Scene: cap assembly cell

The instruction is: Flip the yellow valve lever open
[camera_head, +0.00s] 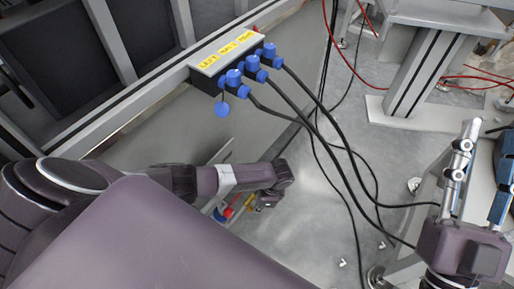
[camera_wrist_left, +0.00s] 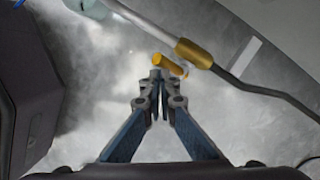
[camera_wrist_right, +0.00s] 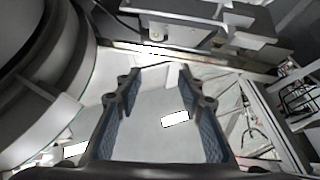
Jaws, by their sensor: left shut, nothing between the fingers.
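The yellow valve lever (camera_wrist_left: 168,66) is a short yellow bar near the top middle of the left wrist view. It lies just beyond the fingertips of my left gripper (camera_wrist_left: 157,78), which is shut and empty; whether they touch I cannot tell. A gold-coloured fitting (camera_wrist_left: 194,53) sits on the pipe to the lever's right. In the head view my left gripper is low beside small red and yellow parts (camera_head: 239,207), partly hidden by my arm. My right gripper (camera_wrist_right: 152,68) is open and empty, its fingers wide apart.
A metal pipe (camera_wrist_left: 150,25) and a dark hose (camera_wrist_left: 255,88) run past the lever. A box with blue connectors (camera_head: 237,60) is on the rail, and black cables (camera_head: 318,135) hang from it to the right. Grey floor (camera_head: 325,190) is open between.

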